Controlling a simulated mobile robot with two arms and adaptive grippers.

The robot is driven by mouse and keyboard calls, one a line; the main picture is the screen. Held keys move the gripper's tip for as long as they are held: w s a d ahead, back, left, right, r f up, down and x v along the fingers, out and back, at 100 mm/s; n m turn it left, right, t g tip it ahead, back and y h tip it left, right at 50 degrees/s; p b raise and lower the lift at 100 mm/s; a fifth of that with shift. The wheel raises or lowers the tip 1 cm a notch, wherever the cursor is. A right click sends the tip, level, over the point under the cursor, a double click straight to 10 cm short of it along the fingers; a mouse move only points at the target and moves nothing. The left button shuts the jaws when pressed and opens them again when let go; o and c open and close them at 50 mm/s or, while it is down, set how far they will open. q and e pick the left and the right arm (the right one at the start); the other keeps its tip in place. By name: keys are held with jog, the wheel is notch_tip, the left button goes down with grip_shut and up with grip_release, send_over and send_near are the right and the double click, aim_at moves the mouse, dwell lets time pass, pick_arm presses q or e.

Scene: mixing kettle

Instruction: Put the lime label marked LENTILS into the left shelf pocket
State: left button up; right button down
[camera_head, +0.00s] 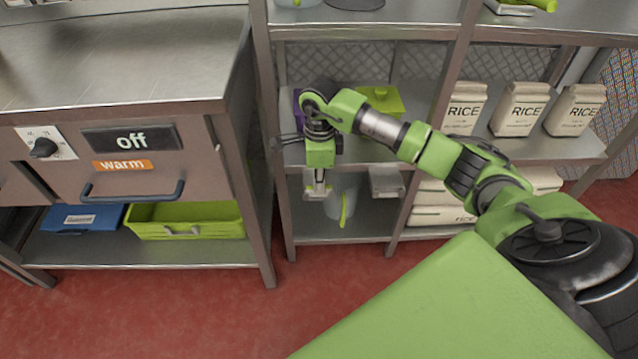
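My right arm reaches in from the right, and its wrist is bent downward in front of the middle shelf unit. My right gripper (316,188) is small at the end of this wrist, close to the shelf's front edge. I cannot tell whether its fingers are apart or closed on anything. A grey metal pocket (387,181) hangs at the shelf edge, to the right of the gripper. The left shelf pocket cannot be told apart from the gripper and wrist. I cannot make out the lime LENTILS label. My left gripper is not in view.
A lime lidded box (382,100) stands on the shelf behind my forearm. A grey jug (343,187) with a lime handle is below. Several rice bags (518,110) stand to the right. A steel counter (120,60) and a lime bin (185,218) are at left.

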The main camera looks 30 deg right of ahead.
jog(key=c, duration=1.7)
grip_release()
